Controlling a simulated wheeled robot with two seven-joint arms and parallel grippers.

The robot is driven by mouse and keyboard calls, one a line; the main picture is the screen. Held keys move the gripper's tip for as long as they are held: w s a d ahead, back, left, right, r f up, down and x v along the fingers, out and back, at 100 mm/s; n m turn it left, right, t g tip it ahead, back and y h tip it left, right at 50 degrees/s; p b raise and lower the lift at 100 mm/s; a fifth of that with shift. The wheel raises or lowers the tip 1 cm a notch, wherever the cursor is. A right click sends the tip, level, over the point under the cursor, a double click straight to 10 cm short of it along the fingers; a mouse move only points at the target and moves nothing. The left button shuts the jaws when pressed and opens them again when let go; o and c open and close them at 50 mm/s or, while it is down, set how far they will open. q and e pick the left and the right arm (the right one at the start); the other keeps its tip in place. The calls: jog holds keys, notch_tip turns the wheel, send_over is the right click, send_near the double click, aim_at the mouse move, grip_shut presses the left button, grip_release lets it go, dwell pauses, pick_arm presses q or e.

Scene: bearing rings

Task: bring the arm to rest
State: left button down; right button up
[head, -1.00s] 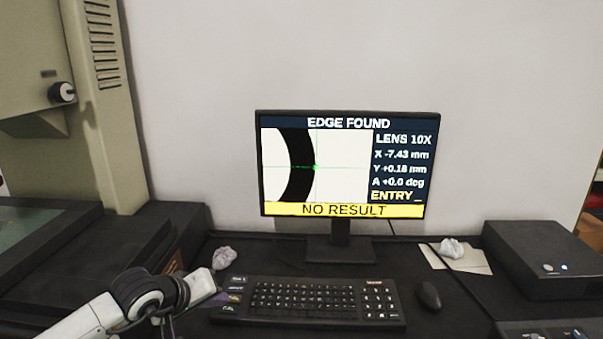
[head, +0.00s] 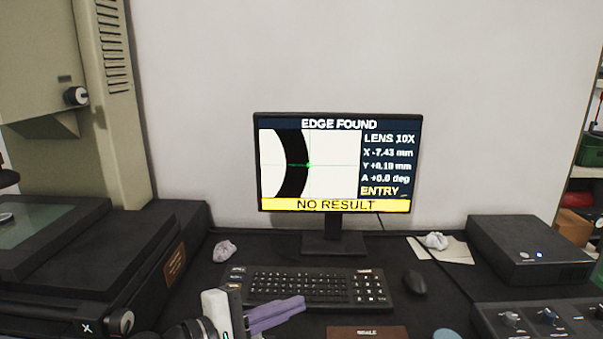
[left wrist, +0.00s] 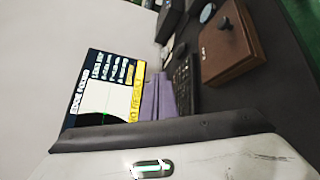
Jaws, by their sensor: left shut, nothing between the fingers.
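My left gripper (head: 301,304) comes in from the lower left in the head view, at the front edge of the keyboard. Its two purple fingers lie together, shut and empty, pointing right. In the left wrist view the purple fingers (left wrist: 155,98) appear in front of the monitor and keyboard. The white wrist casing shows behind the fingers, and the rest of the arm is cut off by the lower edge of the head view. My right gripper is in neither view.
A monitor (head: 335,162) reads "EDGE FOUND" and "NO RESULT". A brown box (left wrist: 228,48) stands close by. A large beige machine (head: 75,160) fills the left.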

pick_arm(q)
notch_tip(320, 180, up, 5)
jog(key=s+n+t+h, duration=0.2)
jog(key=n+t, duration=0.1)
jog(key=n, duration=0.3)
jog(key=a+r+n+t+y, duration=0.55)
jog(key=a+n+t, duration=0.2)
jog(key=n, duration=0.95)
jog(key=s+a+f+n+g+y, duration=0.4)
jog(key=a+f+n+y, duration=0.9)
jog(key=n, duration=0.8)
jog(key=s+a+f+n+g+h, duration=0.1)
jog(key=s+a+f+n+g, duration=0.2)
jog(key=s+f+n+g, duration=0.6)
jog(key=s+d+f+n+g+h, duration=0.2)
jog(key=s+f, duration=0.2)
jog(key=s, duration=0.4)
jog(key=s+d+f+n+g+h, duration=0.1)
jog(key=s+d+f+n+g, duration=0.1)
jog(key=s+f, duration=0.45)
jog(key=w+d+f+t+h, duration=0.2)
jog(key=d+f+t, duration=0.3)
jog(key=f, duration=0.3)
jog(key=shift+w+d+f, duration=0.35)
jog(key=shift+w+d, duration=0.15)
jog(key=shift+w, duration=0.2)
